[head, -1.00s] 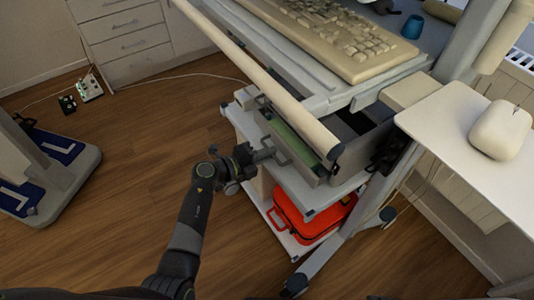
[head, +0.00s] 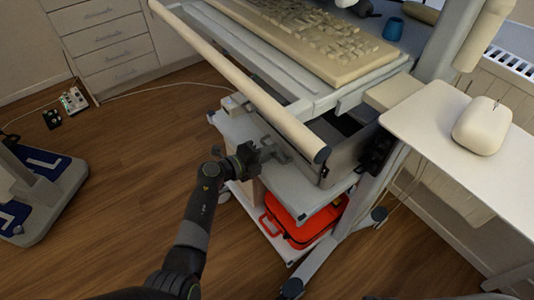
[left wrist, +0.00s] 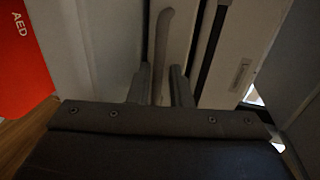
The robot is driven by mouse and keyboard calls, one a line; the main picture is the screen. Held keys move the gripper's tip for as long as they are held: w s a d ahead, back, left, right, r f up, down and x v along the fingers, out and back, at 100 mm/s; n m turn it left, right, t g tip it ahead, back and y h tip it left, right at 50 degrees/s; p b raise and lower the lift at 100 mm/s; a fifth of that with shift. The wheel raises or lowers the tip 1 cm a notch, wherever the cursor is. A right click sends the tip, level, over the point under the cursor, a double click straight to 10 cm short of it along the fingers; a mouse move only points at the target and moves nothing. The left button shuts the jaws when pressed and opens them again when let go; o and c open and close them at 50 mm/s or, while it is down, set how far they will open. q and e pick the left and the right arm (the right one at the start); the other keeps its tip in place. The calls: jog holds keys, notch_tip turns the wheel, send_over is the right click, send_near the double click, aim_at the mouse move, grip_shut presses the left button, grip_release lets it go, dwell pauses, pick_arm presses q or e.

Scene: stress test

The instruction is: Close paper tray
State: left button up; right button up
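The paper tray (head: 345,158) is a grey drawer under the keyboard shelf of the cart, in the head view. It stands partly out, and a dark strip of its inside shows below the shelf. My left gripper (head: 270,150) is at the tray's front, at its handle. In the left wrist view the handle (left wrist: 163,40) is an upright grey bar running between the two fingers of my left gripper (left wrist: 161,88). The fingers are apart, one on each side of the bar, with narrow gaps. My right gripper is not in view.
A keyboard (head: 315,40) lies on the shelf above, with a long pale rail (head: 240,80) along its front. A red case (head: 300,222) sits on the lower shelf. A white side board (head: 430,125) with a mouse (head: 483,125) is at right.

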pick_arm(q)
jog(key=shift+d+f, duration=0.1)
jog(key=shift+s+a, duration=0.1)
jog(key=shift+a, duration=0.1)
jog(key=shift+s+a, duration=0.15)
jog(key=shift+a, duration=0.1)
jog(key=p+v, duration=0.3)
jog(key=v, duration=1.3)
jog(key=shift+a+r, duration=0.15)
jog(key=shift+r, duration=0.1)
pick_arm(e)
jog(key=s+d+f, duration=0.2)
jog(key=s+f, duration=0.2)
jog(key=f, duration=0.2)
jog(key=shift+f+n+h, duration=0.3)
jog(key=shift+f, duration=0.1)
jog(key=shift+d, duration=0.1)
